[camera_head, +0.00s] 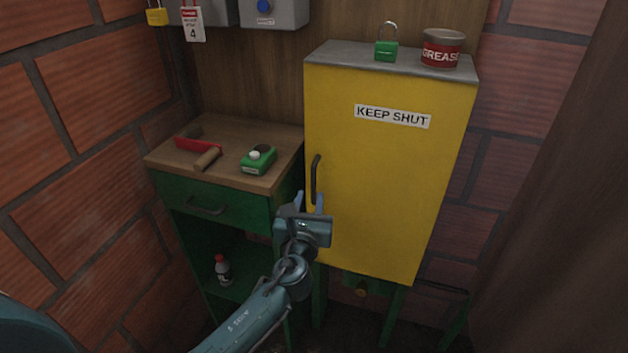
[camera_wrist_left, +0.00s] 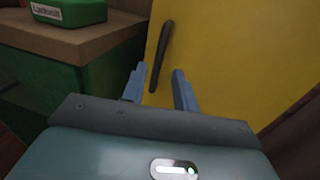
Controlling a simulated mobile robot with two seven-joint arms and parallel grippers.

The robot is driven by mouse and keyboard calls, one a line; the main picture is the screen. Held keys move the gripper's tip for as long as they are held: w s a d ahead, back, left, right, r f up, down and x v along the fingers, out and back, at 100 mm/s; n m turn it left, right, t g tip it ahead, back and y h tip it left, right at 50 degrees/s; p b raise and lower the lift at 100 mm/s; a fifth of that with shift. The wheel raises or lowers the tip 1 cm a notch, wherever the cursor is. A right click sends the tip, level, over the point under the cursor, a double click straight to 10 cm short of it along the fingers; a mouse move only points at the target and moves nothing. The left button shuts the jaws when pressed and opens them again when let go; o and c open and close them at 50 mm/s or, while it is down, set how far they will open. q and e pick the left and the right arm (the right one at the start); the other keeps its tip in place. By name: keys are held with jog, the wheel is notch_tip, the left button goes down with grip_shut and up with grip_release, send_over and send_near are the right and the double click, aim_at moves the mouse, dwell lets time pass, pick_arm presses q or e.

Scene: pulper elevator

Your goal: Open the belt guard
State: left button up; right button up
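The belt guard is a yellow box door (camera_head: 385,170) with a "KEEP SHUT" label, and it is closed. Its dark vertical handle (camera_head: 316,180) is on the left edge. My left gripper (camera_head: 309,201) is just below and in front of the handle, fingers pointing at the door. In the left wrist view the two blue fingers (camera_wrist_left: 159,90) are apart, with the handle (camera_wrist_left: 162,55) beyond them, its lower end between them in the picture. The fingers hold nothing, and I cannot tell any contact with the yellow door (camera_wrist_left: 235,60). My right gripper is not in view.
A green padlock (camera_head: 386,48) and a grease tin (camera_head: 442,48) stand on the guard's grey top. Left is a green cabinet (camera_head: 235,204) with a wooden top, holding a red-and-wood tool (camera_head: 206,157) and a green box (camera_head: 258,160). Brick walls close in both sides.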

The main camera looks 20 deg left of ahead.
aim_at(313, 182)
pick_arm(q)
jog(key=w, duration=0.2)
jog(key=w+a, duration=0.1)
jog(key=w, duration=0.2)
jog(key=w+b, duration=0.1)
jog(key=w, duration=0.1)
jog(key=shift+w+a, duration=0.15)
jog(key=shift+w, duration=0.15)
jog(key=shift+c, duration=0.3)
grip_shut()
